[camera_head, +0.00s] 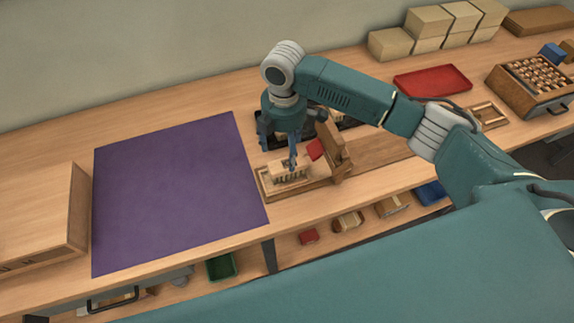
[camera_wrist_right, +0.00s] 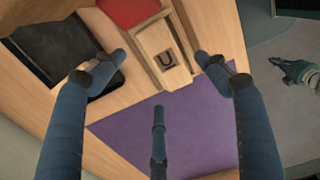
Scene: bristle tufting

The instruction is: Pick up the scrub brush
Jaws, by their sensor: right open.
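The scrub brush (camera_head: 289,174), a pale wooden block with a row of tufts along its near side, sits in a wooden tray (camera_head: 290,191) just right of the purple mat. My right gripper (camera_head: 292,158) points down with its fingers over the brush and partly hides it. In the right wrist view, the fingers of my right gripper (camera_wrist_right: 161,75) are spread apart with nothing between them. A pale wooden block with a dark U-shaped mark, likely the brush (camera_wrist_right: 174,77), lies beyond the fingertips. My left gripper (camera_wrist_right: 298,73) appears small at the right edge; its jaws are unclear.
The purple mat (camera_head: 175,195) is bare, with a wooden box (camera_head: 45,218) to its left. An upright wooden piece (camera_head: 331,150) and a red item (camera_head: 315,149) stand close right of the brush. A red tray (camera_head: 432,82) lies farther right. A black tray (camera_wrist_right: 63,50) lies beside the gripper.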

